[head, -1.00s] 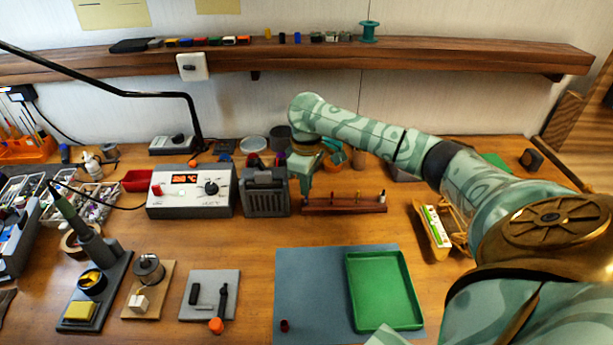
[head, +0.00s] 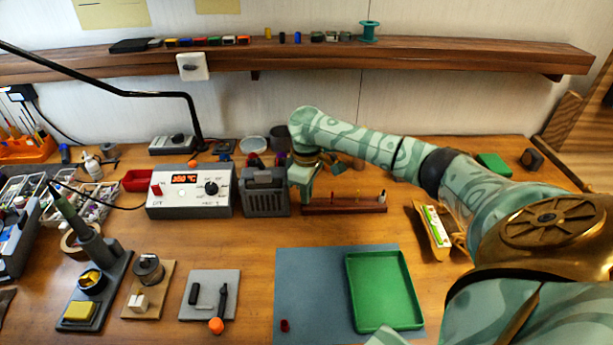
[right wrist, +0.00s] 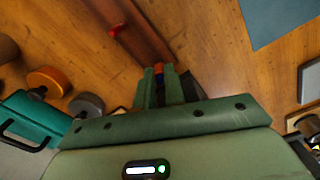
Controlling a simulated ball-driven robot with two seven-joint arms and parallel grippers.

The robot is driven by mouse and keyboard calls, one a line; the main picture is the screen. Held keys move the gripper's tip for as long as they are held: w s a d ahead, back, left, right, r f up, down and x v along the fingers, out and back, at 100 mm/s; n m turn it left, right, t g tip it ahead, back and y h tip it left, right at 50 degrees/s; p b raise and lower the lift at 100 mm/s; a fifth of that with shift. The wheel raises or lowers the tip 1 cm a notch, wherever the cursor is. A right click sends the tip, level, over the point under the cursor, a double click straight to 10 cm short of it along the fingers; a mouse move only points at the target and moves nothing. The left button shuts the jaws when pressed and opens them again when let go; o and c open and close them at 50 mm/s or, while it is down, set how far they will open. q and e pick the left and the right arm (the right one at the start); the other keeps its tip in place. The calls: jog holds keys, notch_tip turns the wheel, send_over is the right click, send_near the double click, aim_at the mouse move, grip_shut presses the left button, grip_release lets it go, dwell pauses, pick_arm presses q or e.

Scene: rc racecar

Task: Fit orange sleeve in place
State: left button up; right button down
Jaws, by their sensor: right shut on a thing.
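My right gripper (head: 306,194) is at the left end of the reddish-brown wooden rack (head: 345,206), fingers pointing down. In the right wrist view my right gripper (right wrist: 159,76) is shut on a small piece with an orange band and blue below; this looks like the orange sleeve (right wrist: 158,68). The fingers hide most of it, and I cannot tell whether it touches the rack. The rack also shows in the right wrist view (right wrist: 140,45), with a small red piece (right wrist: 117,31) on it. Several thin pegs stand along the rack. My left gripper is not in view.
A grey holder (head: 265,193) stands close left of the rack, beside the soldering station (head: 190,193). Cups stand behind my gripper. In front lie a blue mat (head: 310,270) and a green tray (head: 385,290). A shelf (head: 480,57) runs along the wall.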

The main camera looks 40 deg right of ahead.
jog(key=shift+f, duration=0.15)
jog(key=c, duration=1)
grip_release()
notch_tip(320, 180, up, 5)
jog(key=p, duration=0.6)
jog(key=shift+f, duration=0.15)
notch_tip(320, 180, up, 4)
jog(key=p, duration=0.5)
jog(key=shift+r+p, duration=0.2)
jog(key=shift+p, duration=0.15)
jog(key=shift+f, duration=0.1)
